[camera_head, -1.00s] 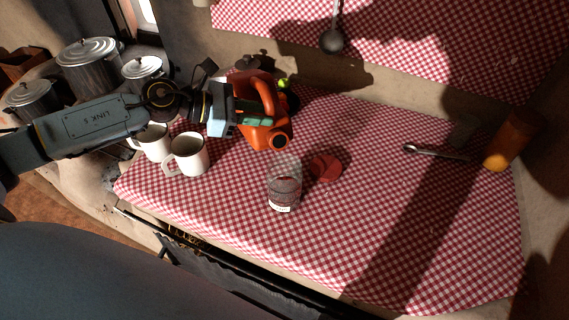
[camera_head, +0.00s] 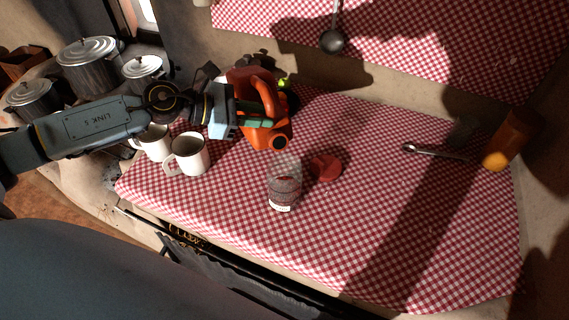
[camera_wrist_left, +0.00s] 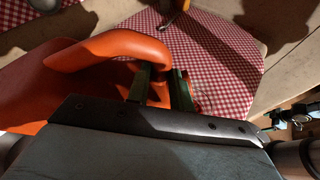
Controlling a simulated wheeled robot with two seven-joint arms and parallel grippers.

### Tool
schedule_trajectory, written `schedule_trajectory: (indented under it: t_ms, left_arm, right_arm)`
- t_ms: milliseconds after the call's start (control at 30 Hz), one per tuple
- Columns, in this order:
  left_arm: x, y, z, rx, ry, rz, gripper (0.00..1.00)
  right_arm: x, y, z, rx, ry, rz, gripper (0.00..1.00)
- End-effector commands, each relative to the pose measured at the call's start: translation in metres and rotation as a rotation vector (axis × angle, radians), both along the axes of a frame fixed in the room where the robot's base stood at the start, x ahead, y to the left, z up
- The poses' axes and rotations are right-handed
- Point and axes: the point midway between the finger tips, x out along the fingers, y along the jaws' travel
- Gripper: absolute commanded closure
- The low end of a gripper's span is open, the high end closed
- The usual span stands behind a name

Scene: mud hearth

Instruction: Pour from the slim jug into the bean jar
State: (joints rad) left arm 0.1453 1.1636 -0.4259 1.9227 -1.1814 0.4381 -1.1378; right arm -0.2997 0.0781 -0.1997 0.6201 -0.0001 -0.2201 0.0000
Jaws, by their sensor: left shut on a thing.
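The slim jug (camera_head: 250,78) is orange with a big loop handle, and fills the left side of the left wrist view (camera_wrist_left: 45,85). It is tilted, with its dark round opening facing the lower right in the head view. My left gripper (camera_head: 268,123) is shut on the jug's handle; its fingers also show in the left wrist view (camera_wrist_left: 160,88). The bean jar (camera_head: 285,188) is clear glass with a pale label, open and upright on the checked cloth, below and slightly right of the jug's opening. Its contents are hard to make out.
A red lid (camera_head: 325,167) lies just right of the jar. Two white mugs (camera_head: 188,153) (camera_head: 153,142) stand at left under my arm. Lidded metal pots (camera_head: 88,66) are at the far left. A spoon (camera_head: 436,152) and an orange-yellow container (camera_head: 507,138) are at right. The front-right cloth is clear.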

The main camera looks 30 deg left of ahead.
Motion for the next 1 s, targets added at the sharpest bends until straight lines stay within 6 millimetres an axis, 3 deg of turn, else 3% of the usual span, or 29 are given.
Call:
schedule_trajectory:
  t_ms: [1000]
  left_arm:
    - [-0.001,-0.003,0.007,0.042,-0.046,0.0,1.0]
  right_arm:
    - [0.0,-0.001,0.013,-0.001,0.0,0.001,0.1]
